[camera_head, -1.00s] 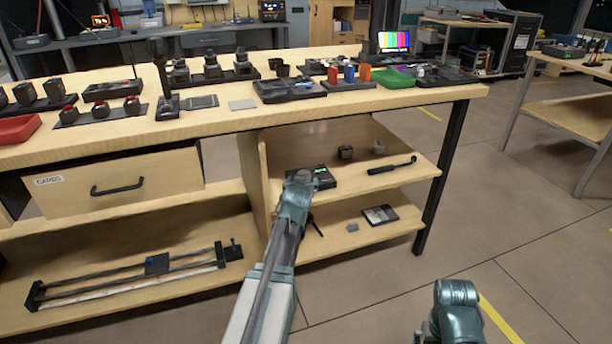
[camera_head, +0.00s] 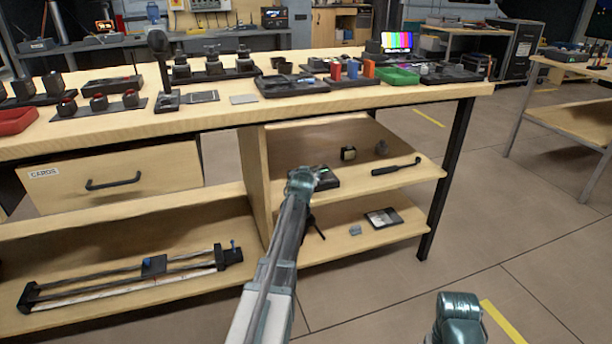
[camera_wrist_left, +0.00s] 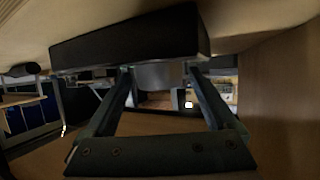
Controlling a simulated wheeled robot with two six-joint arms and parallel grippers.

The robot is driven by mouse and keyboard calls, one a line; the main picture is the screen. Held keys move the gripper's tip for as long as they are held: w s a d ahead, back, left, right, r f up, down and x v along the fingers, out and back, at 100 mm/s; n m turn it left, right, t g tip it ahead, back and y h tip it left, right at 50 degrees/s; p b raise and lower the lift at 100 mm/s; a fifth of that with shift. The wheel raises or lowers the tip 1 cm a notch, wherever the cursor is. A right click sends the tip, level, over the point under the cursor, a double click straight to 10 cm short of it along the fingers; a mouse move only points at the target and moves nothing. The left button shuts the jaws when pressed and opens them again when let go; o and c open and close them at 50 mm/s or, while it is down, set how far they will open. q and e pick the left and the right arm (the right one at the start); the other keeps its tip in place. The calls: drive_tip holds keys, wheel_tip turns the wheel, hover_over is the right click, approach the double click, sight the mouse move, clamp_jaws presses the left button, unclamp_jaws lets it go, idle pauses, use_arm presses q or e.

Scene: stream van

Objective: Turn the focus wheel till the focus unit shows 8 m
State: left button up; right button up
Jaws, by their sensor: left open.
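The focus unit (camera_head: 328,182) is a small dark box with a green display on the middle shelf, partly hidden by my left wrist. The display's number is too small and covered to read. In the left wrist view the dark box across the top (camera_wrist_left: 130,42) looks like the same unit. Below it a grey round part, apparently the focus wheel (camera_wrist_left: 157,76), shows between the fingertips of my left gripper (camera_wrist_left: 158,72). The fingers are apart, one on each side of it; I cannot tell whether they touch it. My right gripper is out of view; only my right arm shows at bottom right.
A black handled tool (camera_head: 397,167) and two small dark blocks (camera_head: 348,153) lie on the same shelf. A wooden divider (camera_head: 254,175) stands just left of my left arm. The bench top above (camera_head: 190,118) holds many items. Open floor lies to the right.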

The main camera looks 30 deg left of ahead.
use_arm(q)
drive_tip(key=c, duration=1.4)
drive_tip(key=shift+o, duration=0.2)
drive_tip(key=shift+d, duration=0.1)
drive_tip(key=shift+n+y, duration=0.3)
drive_tip(key=shift+g+y, duration=0.3)
drive_tip(key=n+g+y, duration=0.2)
drive_tip(key=n+y, duration=0.1)
drive_tip(key=n, duration=0.1)
drive_tip(key=shift+w+g, duration=0.15)
drive_tip(key=shift+g, duration=0.25)
drive_tip(key=shift+n+g+y, duration=0.4)
drive_tip(key=shift+n+g, duration=0.1)
drive_tip(key=o, duration=1.4)
drive_tip(key=shift+c, duration=0.2)
